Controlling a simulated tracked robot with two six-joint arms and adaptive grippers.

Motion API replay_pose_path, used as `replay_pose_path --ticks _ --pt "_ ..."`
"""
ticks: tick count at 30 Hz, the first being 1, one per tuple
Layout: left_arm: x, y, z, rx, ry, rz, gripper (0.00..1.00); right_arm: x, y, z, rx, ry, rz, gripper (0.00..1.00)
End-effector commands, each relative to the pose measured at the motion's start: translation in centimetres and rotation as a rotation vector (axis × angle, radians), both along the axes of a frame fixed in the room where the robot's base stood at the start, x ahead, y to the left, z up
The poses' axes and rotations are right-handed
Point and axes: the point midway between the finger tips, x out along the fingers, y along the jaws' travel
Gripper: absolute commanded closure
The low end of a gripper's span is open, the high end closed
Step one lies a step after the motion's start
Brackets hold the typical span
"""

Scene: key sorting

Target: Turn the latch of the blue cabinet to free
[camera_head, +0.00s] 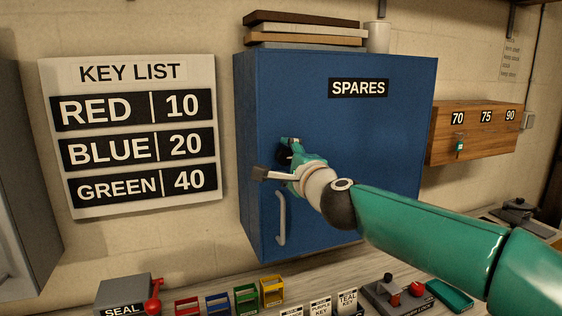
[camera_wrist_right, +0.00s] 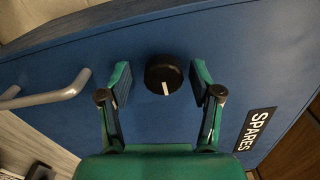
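The blue cabinet (camera_head: 390,110) hangs on the wall with a SPARES label and a grey bar handle (camera_head: 281,218) low on its left side. The latch is a round black knob (camera_wrist_right: 163,75) with a white mark, seen in the right wrist view. My right gripper (camera_wrist_right: 160,85) is open there, one finger on each side of the knob, with gaps on both sides. In the head view my right gripper (camera_head: 288,150) is at the cabinet's front, above the handle, and largely hides the knob. My left gripper is not in view.
A key list board (camera_head: 130,72) hangs left of the cabinet. A wooden box (camera_head: 475,132) with a teal key is on the right. Below are a SEAL box (camera_head: 122,290), several small coloured bins (camera_head: 246,296) and label cards on the bench.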

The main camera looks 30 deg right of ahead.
Motion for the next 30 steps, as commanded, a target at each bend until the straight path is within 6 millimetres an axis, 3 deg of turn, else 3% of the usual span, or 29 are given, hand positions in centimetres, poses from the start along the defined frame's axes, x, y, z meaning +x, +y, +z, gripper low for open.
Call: replay_pose_path --ticks 8,21,30 --pt "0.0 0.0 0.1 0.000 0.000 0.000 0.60 -0.8 0.2 0.2 -0.002 -0.003 0.000 0.36" --pt "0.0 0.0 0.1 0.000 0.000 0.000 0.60 -8.5 2.1 0.2 0.001 -0.005 0.001 0.36" --pt "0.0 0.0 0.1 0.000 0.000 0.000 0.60 -11.3 2.9 0.0 0.000 -0.001 0.001 0.36"
